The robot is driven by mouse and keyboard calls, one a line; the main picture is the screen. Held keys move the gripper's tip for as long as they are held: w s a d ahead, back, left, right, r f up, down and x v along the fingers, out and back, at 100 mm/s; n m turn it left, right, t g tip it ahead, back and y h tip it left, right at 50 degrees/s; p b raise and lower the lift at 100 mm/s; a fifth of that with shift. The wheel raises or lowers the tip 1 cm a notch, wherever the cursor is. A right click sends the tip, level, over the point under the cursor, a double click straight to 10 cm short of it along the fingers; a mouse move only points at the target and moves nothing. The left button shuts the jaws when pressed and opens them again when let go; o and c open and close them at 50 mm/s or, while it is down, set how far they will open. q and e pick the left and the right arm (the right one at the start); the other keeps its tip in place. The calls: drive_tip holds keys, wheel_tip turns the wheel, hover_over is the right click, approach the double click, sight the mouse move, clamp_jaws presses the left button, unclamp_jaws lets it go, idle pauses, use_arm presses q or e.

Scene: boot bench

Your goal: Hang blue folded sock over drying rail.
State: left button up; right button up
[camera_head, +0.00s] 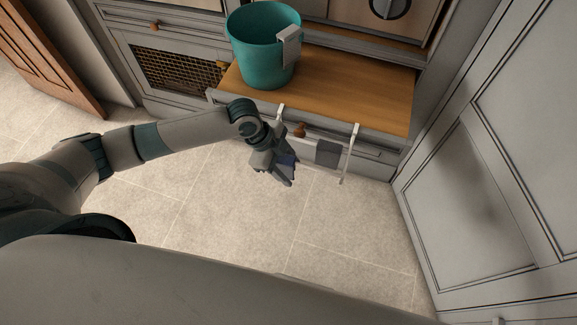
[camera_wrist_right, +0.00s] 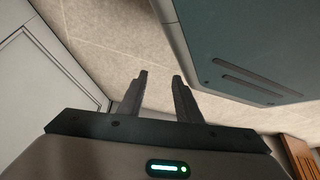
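The blue folded sock (camera_head: 287,160) shows as a small dark blue patch between the fingers of my left gripper (camera_head: 284,173). The gripper looks shut on it and hides most of it. The drying rail (camera_head: 346,163) has white hooked brackets over the front edge of the wooden bench, and a grey cloth hangs at its right part. My left gripper is in front of the rail's left end; I cannot tell whether the sock touches the rail. In the right wrist view my right gripper (camera_wrist_right: 160,76) is open and empty, its fingers apart over the floor.
A teal bucket (camera_head: 263,58) stands on the wooden bench top (camera_head: 345,92), with a light grey piece (camera_head: 290,47) over its rim. A brown knob (camera_head: 300,130) sits behind the rail. A grey panelled door (camera_head: 470,200) stands at the right. The tiled floor in front is clear.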

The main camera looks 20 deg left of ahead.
drive_tip(key=shift+w+r, duration=0.1)
use_arm(q)
drive_tip(key=shift+w+a+r, duration=0.1)
drive_tip(key=shift+a+r, duration=0.05)
drive_tip(key=shift+r, duration=0.15)
drive_tip(key=b+v, duration=0.1)
drive_tip(key=v, duration=0.9)
drive_tip(key=shift+r, duration=0.25)
drive_tip(key=v, duration=0.6)
drive_tip(key=shift+r, duration=0.2)
use_arm(e)
drive_tip(key=w+a+r+t, duration=0.2)
drive_tip(key=w+r, duration=0.2)
drive_tip(key=w, duration=0.2)
drive_tip(key=shift+w+a+y, duration=0.3)
drive_tip(key=shift+w, duration=0.05)
use_arm(q)
drive_tip(key=shift+a, duration=0.15)
